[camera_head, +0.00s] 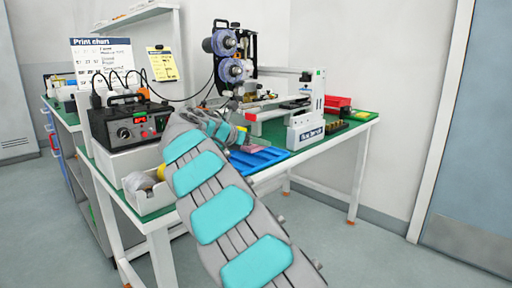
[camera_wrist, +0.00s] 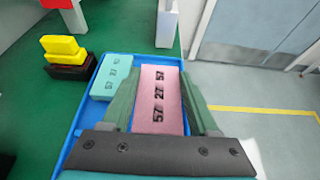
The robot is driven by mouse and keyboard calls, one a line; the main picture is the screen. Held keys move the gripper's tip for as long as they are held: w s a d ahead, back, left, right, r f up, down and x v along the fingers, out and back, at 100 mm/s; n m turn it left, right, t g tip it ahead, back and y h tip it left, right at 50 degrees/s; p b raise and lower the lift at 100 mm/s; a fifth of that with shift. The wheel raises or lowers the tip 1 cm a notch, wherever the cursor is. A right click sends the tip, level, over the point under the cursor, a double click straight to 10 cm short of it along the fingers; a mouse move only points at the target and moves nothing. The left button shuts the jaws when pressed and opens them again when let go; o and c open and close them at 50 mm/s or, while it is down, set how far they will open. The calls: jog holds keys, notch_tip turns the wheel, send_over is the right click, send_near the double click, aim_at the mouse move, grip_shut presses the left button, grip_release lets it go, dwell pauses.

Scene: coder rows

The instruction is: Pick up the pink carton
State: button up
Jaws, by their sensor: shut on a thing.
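The pink carton (camera_wrist: 158,98), printed with dark numbers, lies between the two fingers of my gripper (camera_wrist: 160,112) in the wrist view. My gripper is shut on it, with one finger along each long side. The carton is over the blue tray (camera_wrist: 84,117); I cannot tell whether it still touches the tray. In the head view a small part of the pink carton (camera_head: 240,147) shows beside the end of my arm, and the fingers are mostly hidden. A light teal carton (camera_wrist: 110,77) with similar numbers lies in the tray, left of my gripper.
Yellow blocks (camera_wrist: 63,47) and a dark block sit on the green table left of the tray. A white labelled box (camera_head: 305,130) stands right of the tray. A printing machine (camera_head: 235,60) stands behind. A black control box (camera_head: 130,122) is at the left.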

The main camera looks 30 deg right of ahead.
jog(key=s+d+r, duration=0.1)
jog(key=s+d, duration=0.8)
jog(key=d, duration=0.3)
jog(key=shift+s+d+r, duration=0.15)
jog(key=shift+d, duration=0.1)
jog(key=shift+s, duration=0.1)
